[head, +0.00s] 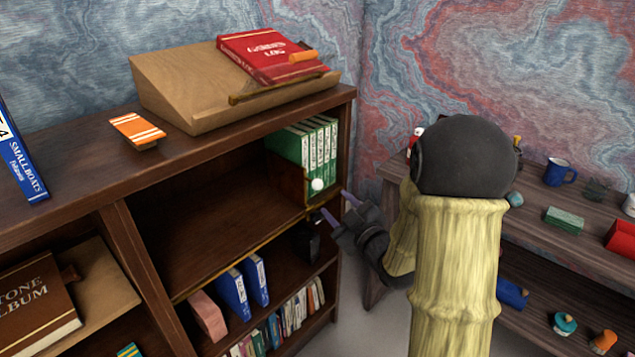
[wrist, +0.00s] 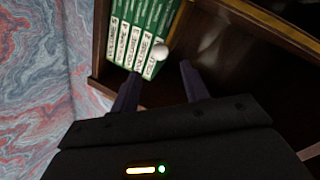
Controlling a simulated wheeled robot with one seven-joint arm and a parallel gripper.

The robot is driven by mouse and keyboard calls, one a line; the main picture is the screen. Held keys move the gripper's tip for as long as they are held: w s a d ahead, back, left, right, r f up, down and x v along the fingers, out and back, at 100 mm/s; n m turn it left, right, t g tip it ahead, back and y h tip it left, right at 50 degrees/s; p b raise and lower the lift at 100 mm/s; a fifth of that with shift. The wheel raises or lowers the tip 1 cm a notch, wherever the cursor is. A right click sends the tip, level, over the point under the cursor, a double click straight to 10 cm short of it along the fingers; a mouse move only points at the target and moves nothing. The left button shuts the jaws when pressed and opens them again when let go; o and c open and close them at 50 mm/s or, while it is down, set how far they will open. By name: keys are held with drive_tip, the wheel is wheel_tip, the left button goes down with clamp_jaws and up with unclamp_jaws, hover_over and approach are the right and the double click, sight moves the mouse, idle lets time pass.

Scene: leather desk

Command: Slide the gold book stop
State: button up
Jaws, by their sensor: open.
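The book stop (head: 292,186) is a dark upright plate with gold edges and a round white knob (head: 317,184) at its front. It stands on the middle shelf against the left side of several green books (head: 305,143). In the wrist view, its gold edge (wrist: 174,22) runs beside the green books (wrist: 136,28), with the white knob (wrist: 160,52) at the near end. My gripper (head: 336,206) is open and empty in front of the shelf, below and right of the knob. In the wrist view, the knob lies just beyond and between the fingertips (wrist: 160,72), seemingly apart from them.
The middle shelf (head: 215,215) is bare left of the stop. Blue books (head: 232,292) and a dark object (head: 306,240) stand on the shelf below. A slanted wooden desk (head: 185,85) with a red book is on top. A side table (head: 540,190) stands right.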

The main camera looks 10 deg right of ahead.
sight(318, 185)
drive_tip(key=x, duration=1)
drive_tip(key=shift+w, duration=0.15)
clamp_jaws()
